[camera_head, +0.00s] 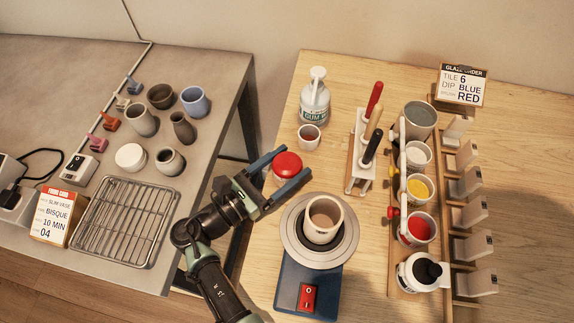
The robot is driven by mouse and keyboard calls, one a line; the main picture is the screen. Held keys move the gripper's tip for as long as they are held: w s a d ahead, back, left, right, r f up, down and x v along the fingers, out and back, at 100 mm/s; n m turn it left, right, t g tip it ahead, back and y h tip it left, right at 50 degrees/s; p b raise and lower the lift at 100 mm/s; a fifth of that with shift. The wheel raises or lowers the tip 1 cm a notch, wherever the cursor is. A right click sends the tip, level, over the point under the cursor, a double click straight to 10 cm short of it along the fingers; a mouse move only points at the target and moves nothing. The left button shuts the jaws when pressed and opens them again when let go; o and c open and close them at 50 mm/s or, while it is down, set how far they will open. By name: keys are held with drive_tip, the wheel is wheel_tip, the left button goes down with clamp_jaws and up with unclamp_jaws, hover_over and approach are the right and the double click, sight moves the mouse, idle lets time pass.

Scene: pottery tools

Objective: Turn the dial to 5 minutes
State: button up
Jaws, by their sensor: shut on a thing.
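The wheel (290,238) with a clay cup (324,217) stands close below my fingers. A small cup (309,137) and a white gum bottle (315,100) stand behind the dial. A tool rack (356,165) is to the right. The grey table (205,75) holds pots and a wire rack (125,221).

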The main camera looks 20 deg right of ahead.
drive_tip(key=shift+m+g+h+b, duration=0.3)
drive_tip(key=shift+m+g+b, duration=0.65)
drive_tip(key=shift+g, duration=0.75)
drive_tip(key=o, duration=1.3)
drive_tip(key=a, duration=0.4)
drive_tip(key=s+a+b, duration=0.1)
drive_tip(key=a, duration=0.8)
drive_tip(key=shift+s+b, duration=0.25)
drive_tip(key=shift+b, duration=0.1)
